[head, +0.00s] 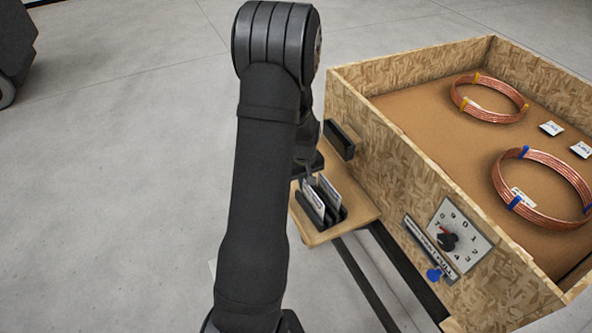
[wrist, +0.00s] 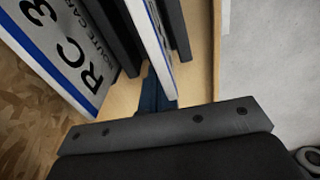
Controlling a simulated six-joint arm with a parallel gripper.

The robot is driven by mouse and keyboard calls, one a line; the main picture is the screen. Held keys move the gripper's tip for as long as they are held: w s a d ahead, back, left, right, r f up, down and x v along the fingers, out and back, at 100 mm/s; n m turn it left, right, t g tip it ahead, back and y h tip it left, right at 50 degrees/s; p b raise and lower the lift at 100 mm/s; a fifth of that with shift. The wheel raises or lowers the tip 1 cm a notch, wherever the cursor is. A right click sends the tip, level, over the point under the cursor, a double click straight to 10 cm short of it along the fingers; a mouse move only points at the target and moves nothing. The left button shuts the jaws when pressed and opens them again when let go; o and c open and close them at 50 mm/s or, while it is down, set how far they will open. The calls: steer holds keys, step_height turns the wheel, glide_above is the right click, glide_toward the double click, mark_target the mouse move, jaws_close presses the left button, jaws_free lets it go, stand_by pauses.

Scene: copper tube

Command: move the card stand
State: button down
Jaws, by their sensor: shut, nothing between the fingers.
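The black card stand (head: 341,214) sits on a small wooden shelf (head: 362,213) at the crate's side. White cards (head: 313,204) stand in it, leaning a little. In the wrist view, a large card marked "RC 3" and "ROUTE CARD" (wrist: 75,45) with a blue edge is at left, and a second card (wrist: 152,42) is seen nearly edge-on. Black stand dividers (wrist: 178,30) show beside the cards. My gripper (wrist: 155,92) is shut and empty, its fingers close to the cards' edges; whether they touch is unclear. In the head view my arm partly hides the gripper.
A chipboard crate (head: 400,165) on the right holds copper coils (head: 489,98) (head: 541,187) and small white tags (head: 551,128). Its front wall carries a dial (head: 449,240), a black block (head: 340,140) and a blue knob (head: 433,275).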

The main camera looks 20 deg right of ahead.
steer(key=shift+s, duration=0.5)
steer(key=shift+w, duration=0.1)
steer(key=shift+w, duration=0.25)
steer(key=w, duration=0.1)
steer(key=w+r, duration=0.1)
steer(key=w, duration=0.1)
steer(key=shift+w+r, duration=0.1)
steer(key=shift+w, duration=0.2)
step_height(320, 180, up, 9)
steer(key=shift+s, duration=0.15)
